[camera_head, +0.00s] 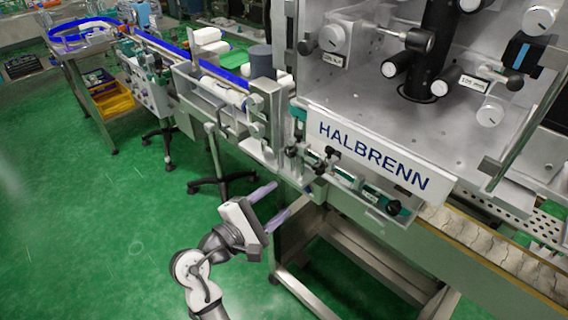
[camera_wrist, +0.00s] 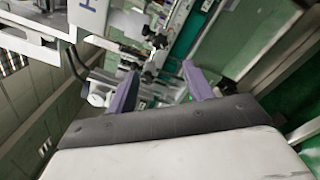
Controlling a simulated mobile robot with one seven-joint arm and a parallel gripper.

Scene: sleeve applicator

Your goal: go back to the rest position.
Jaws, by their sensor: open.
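My gripper (camera_head: 270,207) shows at the lower middle of the head view, at the end of my bent arm. Its two purple fingers are spread apart and point to the right, toward the machine frame. Nothing is between them. In the wrist view my gripper (camera_wrist: 162,90) also shows open, with a wide empty gap between the fingers. The sleeve applicator (camera_head: 375,155), a grey metal machine with a white HALBRENN sign, stands to the right of and beyond my gripper. I cannot tell the exact gap between fingertips and frame.
A conveyor with blue edges (camera_head: 165,47) runs to the back left. A yellow bin (camera_head: 113,103) sits on a cart there. A wheeled stand (camera_head: 222,182) is behind my gripper. A belt (camera_head: 490,246) runs to the lower right. The green floor (camera_head: 80,230) at left is clear.

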